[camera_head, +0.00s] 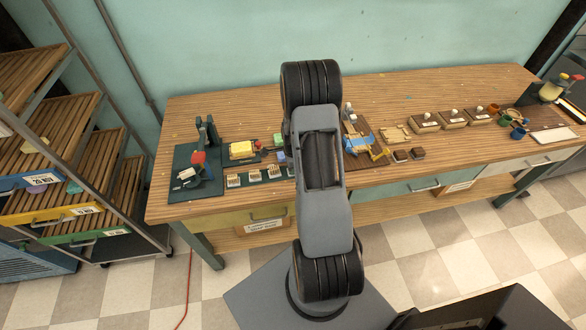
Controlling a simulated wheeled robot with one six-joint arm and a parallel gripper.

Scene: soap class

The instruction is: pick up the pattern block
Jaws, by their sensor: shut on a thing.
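My arm stands in the middle of the picture and reaches up over the workbench (220,110). My gripper does not show; the arm's own links cover that part of the view. I cannot tell which item is the pattern block. Small candidates on the bench are two brown blocks (409,155) right of the arm, and a green block (278,140) and a bluish block (281,156) just left of it. The bench area directly behind the arm is hidden.
A dark green mat (183,158) with a small stand is at the bench's left. A yellow block (242,149) lies beside it. Several wooden boxes (453,118) line the right. A blue and yellow fixture (361,144) is close to my arm. A shelf rack (55,170) stands left.

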